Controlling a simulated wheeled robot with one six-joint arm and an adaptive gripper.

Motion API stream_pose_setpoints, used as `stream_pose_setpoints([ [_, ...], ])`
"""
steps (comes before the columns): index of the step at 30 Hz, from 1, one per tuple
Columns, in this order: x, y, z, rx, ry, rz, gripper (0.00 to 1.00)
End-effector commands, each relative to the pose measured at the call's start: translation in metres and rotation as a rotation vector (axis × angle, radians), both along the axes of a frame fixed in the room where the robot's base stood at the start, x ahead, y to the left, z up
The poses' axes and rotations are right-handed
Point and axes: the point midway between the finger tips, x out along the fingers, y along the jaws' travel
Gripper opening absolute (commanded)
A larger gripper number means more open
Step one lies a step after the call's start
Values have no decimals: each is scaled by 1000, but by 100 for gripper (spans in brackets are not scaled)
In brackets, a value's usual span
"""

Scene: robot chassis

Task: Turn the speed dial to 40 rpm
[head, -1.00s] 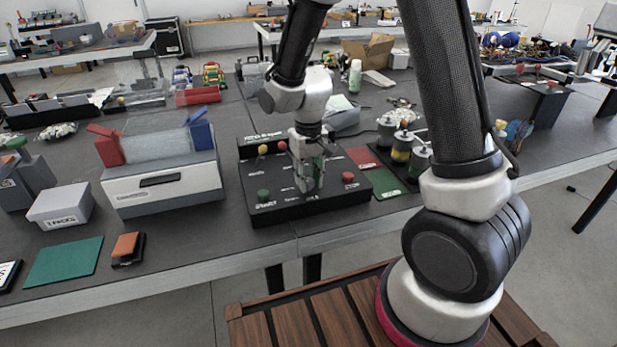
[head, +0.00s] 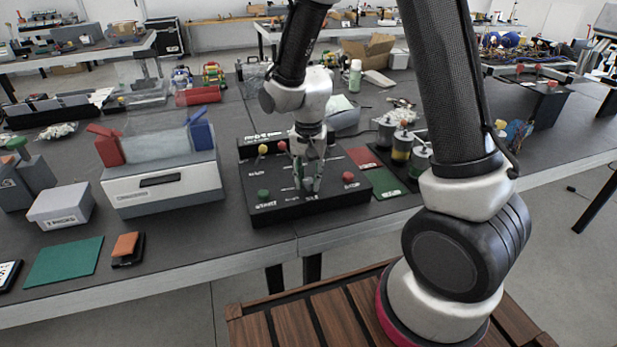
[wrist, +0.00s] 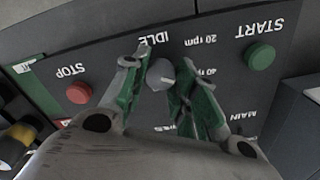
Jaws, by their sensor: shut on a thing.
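The black control panel (head: 262,212) lies on the table in the head view, with a green START button (head: 263,195) at left and a red STOP button (head: 348,177) at right. In the wrist view the round grey speed dial (wrist: 160,73) sits between the two green-padded fingers of my gripper (wrist: 164,63), which are shut on it. Labels IDLE, 20 rpm and 40 rpm appear upside down around it; 40 rpm is partly behind a finger. I cannot tell where the dial's pointer sits. In the head view my gripper (head: 307,188) points down and hides the dial.
Yellow (head: 262,149) and red (head: 282,146) knobs stand at the panel's back left. A white box with red and blue ends (head: 165,185) stands to the left. Red and green mats (head: 385,183) and several small canisters are to the right.

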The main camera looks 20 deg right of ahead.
Motion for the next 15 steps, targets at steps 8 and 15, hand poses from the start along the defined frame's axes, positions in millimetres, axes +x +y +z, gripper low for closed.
stream_pose_setpoints([
  [8,1,0,1,1,-3,-10,4],
  [15,1,0,1,1,-3,-9,37],
])
